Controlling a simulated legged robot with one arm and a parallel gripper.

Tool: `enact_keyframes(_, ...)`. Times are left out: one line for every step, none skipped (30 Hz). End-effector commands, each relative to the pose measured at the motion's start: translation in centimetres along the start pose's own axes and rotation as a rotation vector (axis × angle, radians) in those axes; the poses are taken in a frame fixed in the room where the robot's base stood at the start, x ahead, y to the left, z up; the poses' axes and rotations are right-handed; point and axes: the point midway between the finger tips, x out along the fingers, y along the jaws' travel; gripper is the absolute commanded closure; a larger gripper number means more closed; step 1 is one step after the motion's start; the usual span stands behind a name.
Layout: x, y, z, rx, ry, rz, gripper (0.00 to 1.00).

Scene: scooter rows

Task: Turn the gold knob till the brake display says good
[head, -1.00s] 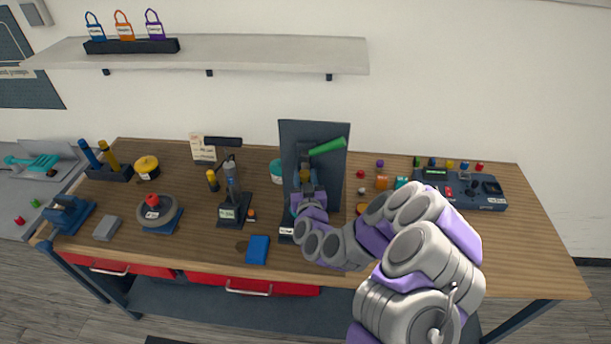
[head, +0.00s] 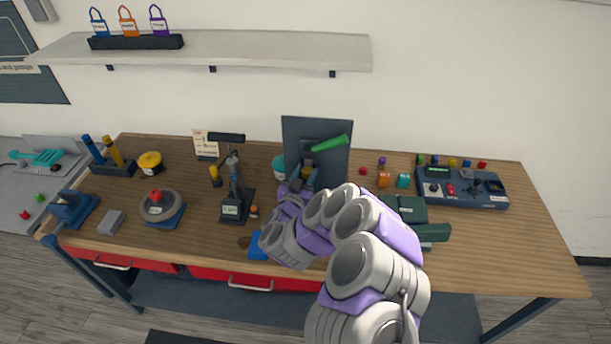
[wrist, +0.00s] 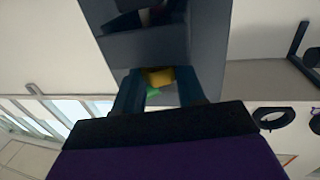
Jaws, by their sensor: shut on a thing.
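The gold knob (head: 308,173) is low on the front of a dark upright panel (head: 333,168), below a green lever (head: 326,144). My gripper (head: 302,182) is at this knob, partly hidden by my own arm. In the wrist view, the gripper's two dark fingers (wrist: 158,88) are shut on the gold knob (wrist: 160,76), with a bit of green beside it. The foot of the panel stand is hidden behind my arm. A small pale display (head: 231,210) sits on a black lever stand to the left; its text is too small to read surely.
Left of my arm are a yellow-topped knob (head: 215,176), a round device with a red knob (head: 158,202) and a grey block (head: 111,222). Right are dark green boxes (head: 411,210) and a control box (head: 465,190). A shelf (head: 260,50) hangs above. The right table end is clear.

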Motion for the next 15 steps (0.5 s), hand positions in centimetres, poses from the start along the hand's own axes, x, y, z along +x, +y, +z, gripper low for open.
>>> enact_keyframes(-0.08,-0.22,-0.06,0.001,0.001,-0.002,0.91)
enact_keyframes(-0.08,-0.22,-0.07,0.001,0.001,-0.001,0.91)
enact_keyframes(-0.08,-0.22,-0.06,0.001,0.001,0.0,0.91)
enact_keyframes(-0.09,-0.22,-0.06,0.001,0.001,0.001,0.91)
enact_keyframes(-0.08,-0.22,-0.06,0.001,0.0,0.001,0.91)
enact_keyframes(-0.08,-0.22,-0.07,0.001,0.0,0.001,0.91)
enact_keyframes(-0.08,-0.22,-0.07,0.001,0.0,0.001,0.91)
enact_keyframes(-0.08,-0.22,-0.07,0.001,0.001,0.001,0.91)
enact_keyframes(-0.08,-0.22,-0.08,0.001,0.001,0.001,0.91)
enact_keyframes(-0.08,-0.23,-0.08,0.001,0.001,0.0,0.91)
enact_keyframes(-0.08,-0.23,-0.08,0.001,0.001,0.0,0.91)
enact_keyframes(-0.07,-0.23,-0.1,0.001,0.001,0.0,0.91)
enact_keyframes(-0.08,-0.23,-0.09,0.001,0.001,0.0,0.59)
enact_keyframes(-0.07,-0.23,-0.1,0.001,0.001,0.0,0.57)
enact_keyframes(-0.07,-0.23,-0.1,0.001,0.001,0.0,0.53)
